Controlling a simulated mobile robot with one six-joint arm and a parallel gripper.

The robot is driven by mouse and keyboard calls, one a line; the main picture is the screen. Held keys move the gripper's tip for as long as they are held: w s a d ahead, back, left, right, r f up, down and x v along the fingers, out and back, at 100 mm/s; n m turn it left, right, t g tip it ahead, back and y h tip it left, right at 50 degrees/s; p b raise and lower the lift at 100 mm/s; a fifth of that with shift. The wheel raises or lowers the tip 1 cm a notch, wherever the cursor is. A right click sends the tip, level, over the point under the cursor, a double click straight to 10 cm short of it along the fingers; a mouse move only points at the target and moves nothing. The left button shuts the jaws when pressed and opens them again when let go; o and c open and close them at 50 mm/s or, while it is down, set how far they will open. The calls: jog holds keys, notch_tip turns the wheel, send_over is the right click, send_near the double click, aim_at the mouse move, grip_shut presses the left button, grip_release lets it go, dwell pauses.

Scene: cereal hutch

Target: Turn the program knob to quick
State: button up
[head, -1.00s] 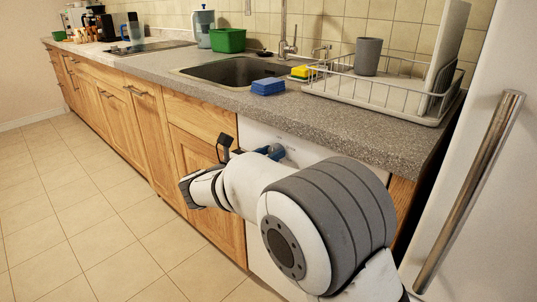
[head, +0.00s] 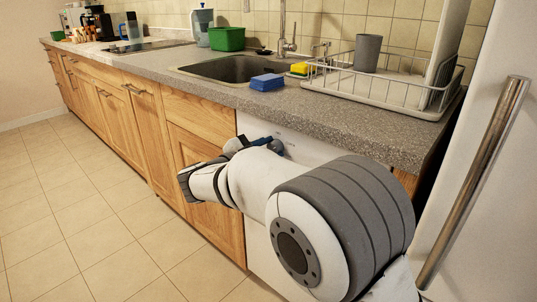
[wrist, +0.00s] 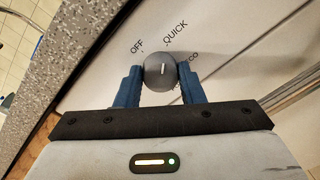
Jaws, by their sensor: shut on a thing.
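The program knob (wrist: 158,72) is a round dark grey dial with a short white mark on its face. It sits on the white front panel of the appliance (wrist: 95,75). The labels OFF, QUICK and a partly covered ECO are printed around it. The white mark points up in the wrist view, roughly toward the start of QUICK; I cannot tell whether it lines up exactly. My gripper (wrist: 160,77) has its blue fingers shut on the knob, one on each side. In the head view my arm hides the knob.
The speckled grey countertop (head: 330,112) overhangs just above the panel. On it are a blue sponge (head: 267,82), a dish rack (head: 385,90) and a sink (head: 230,69). A fridge handle (head: 472,185) stands close on the right. The tiled floor (head: 95,215) is clear.

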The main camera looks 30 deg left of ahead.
jog(key=shift+f+m+b, duration=0.1)
jog(key=shift+m+b, duration=0.3)
jog(key=shift+m, duration=0.4)
jog(key=o, duration=1)
jog(key=p+v, duration=0.2)
jog(key=v, duration=0.5)
jog(key=shift+s, duration=0.4)
jog(key=shift+s, duration=0.1)
